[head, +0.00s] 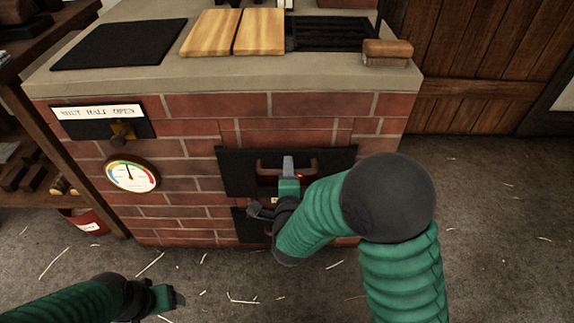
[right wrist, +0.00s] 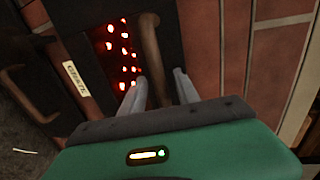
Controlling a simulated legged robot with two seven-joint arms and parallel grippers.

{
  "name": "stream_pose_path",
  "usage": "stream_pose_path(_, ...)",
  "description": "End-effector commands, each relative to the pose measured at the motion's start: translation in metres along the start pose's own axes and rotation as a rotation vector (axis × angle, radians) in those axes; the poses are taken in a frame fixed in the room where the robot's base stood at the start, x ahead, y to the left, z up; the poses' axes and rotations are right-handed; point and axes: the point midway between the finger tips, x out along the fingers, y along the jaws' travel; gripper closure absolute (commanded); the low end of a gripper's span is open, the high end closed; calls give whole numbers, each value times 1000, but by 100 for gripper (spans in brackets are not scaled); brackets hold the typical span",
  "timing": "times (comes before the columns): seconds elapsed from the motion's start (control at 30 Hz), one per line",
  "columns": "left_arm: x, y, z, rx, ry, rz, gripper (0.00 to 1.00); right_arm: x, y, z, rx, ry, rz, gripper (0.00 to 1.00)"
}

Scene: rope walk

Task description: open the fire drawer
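The black fire drawer front (head: 232,170) is set in the brick stove and bears a brown bar handle (head: 262,168). In the right wrist view the handle (right wrist: 149,45) runs down between the fingers of my right gripper (right wrist: 160,92). The fingers stand apart, and a gap shows between the handle and the right-hand finger. Red glowing holes (right wrist: 124,50) show in the front beside the handle. In the head view my right gripper (head: 288,168) is in front of the handle and hides part of it. My left gripper (head: 172,299) is low at the left, away from the stove; its fingers are unclear.
A second black front (head: 245,226) with its own handle (right wrist: 22,90) sits below. A dial gauge (head: 132,174) and a slider plate (head: 102,116) are at the left. A wooden shelf (head: 60,150) stands left; a brown block (head: 387,52) lies on the stove top (head: 150,77).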

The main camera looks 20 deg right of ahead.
Motion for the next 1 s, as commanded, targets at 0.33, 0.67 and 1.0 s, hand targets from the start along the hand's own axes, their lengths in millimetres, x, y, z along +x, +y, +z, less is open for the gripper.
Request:
stream_pose_path(0.33, 0, 0, 0, 0, 0, 0, 29, 1, 0, 0, 0, 1, 1, 91)
stream_pose_path(0.67, 0, 0, 0, 0, 0, 0, 29, 1, 2, 0, -1, 1, 4, 100)
stream_pose_path(1.0, 0, 0, 0, 0, 0, 0, 29, 1, 2, 0, -1, 1, 6, 100)
